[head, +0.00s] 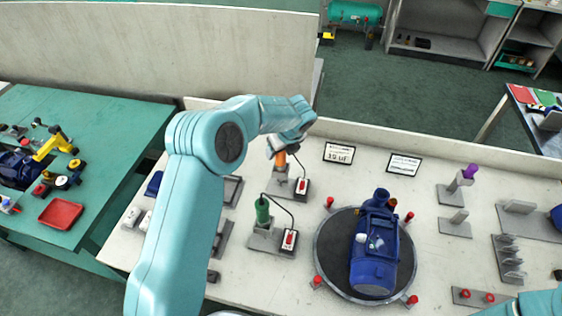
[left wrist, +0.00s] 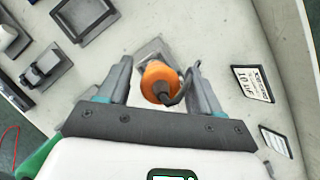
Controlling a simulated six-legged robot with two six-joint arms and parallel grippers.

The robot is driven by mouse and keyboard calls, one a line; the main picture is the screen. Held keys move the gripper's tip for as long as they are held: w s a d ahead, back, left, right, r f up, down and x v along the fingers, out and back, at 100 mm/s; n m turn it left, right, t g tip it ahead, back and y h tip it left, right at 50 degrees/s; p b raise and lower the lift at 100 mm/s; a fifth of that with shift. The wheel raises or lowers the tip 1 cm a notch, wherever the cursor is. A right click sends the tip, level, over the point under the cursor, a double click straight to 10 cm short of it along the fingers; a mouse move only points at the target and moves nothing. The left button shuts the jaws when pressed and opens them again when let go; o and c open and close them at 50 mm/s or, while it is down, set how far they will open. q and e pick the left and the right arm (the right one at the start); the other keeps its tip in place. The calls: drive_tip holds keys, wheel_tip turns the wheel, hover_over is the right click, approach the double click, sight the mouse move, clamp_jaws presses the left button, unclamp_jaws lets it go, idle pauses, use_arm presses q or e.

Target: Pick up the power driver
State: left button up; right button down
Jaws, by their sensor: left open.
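An orange-handled corded driver (head: 280,159) stands upright in a grey stand on the bench. A green-handled corded tool (head: 263,210) stands in a similar stand nearer me; I cannot tell from the frames which one is called the power driver. My left gripper (head: 290,140) is above the orange handle, partly hidden by its own wrist. In the left wrist view my left gripper (left wrist: 160,72) is open, with one finger on each side of the orange handle (left wrist: 158,80) and its dark cord. Contact is not visible. My right gripper is out of view; only part of that arm shows.
A blue pump (head: 375,255) lies on a round dark turntable (head: 330,245) with red knobs around it. Small boxes with red switches (head: 290,239) sit beside the tools. A purple-topped item (head: 467,172) and grey racks (head: 508,258) are at right. A low wall edges the bench's back.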

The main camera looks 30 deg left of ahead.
use_arm(q)
drive_tip(key=shift+x, duration=1)
drive_tip(key=shift+s+a+r, duration=0.1)
drive_tip(key=shift+s+r, duration=0.1)
drive_tip(key=shift+r, duration=0.05)
drive_tip(key=shift+c, duration=0.6)
drive_tip(key=c, duration=0.5)
drive_tip(key=shift+w, duration=0.2)
drive_tip(key=c, duration=0.5)
drive_tip(key=shift+s, duration=0.1)
